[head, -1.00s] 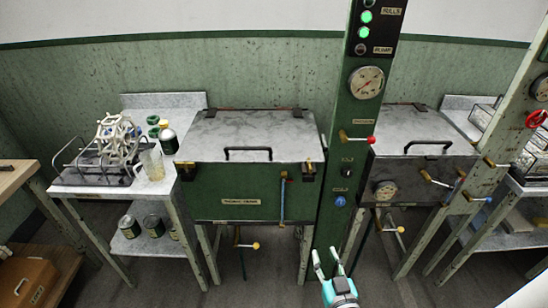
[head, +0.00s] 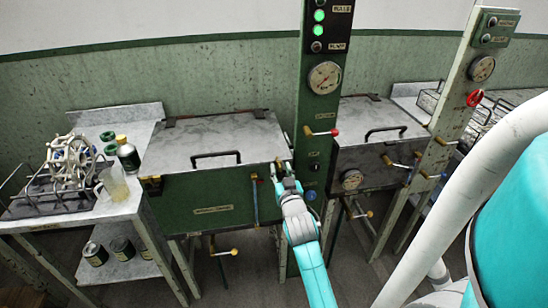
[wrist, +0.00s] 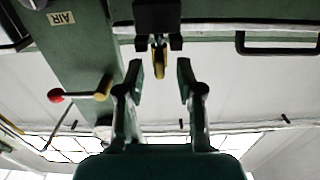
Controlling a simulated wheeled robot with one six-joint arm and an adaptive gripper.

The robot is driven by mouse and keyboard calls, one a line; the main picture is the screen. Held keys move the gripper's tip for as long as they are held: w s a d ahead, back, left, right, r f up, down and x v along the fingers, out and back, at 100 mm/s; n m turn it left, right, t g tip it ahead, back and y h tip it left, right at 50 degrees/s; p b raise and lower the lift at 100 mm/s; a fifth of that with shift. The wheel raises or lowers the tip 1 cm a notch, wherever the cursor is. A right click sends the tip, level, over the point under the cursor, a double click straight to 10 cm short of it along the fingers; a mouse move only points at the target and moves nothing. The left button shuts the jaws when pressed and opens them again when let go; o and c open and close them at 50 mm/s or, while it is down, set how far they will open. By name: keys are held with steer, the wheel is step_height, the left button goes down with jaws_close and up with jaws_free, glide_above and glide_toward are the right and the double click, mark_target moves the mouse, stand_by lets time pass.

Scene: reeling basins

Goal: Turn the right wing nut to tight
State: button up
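The right wing nut (wrist: 158,62) is a small brass piece hanging from a black bracket (wrist: 158,20) in the wrist view. My gripper (wrist: 160,68) is open, with one finger on each side of the nut and a visible gap to both. In the head view my gripper (head: 282,168) is at the front right corner of the green basin (head: 215,200), by its grey lid (head: 215,140), and hides the right wing nut there. The left clamp (head: 152,186) shows at the basin's other front corner. The lid is down.
A green column (head: 318,110) with a gauge and a red-knobbed lever (head: 322,132) stands just right of my gripper; the lever also shows in the wrist view (wrist: 80,95). A glassware table (head: 120,210) is at left.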

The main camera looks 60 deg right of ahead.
mark_target(278, 161)
steer(key=x, duration=0.7)
steer(key=shift+w+d, duration=0.15)
jaws_close()
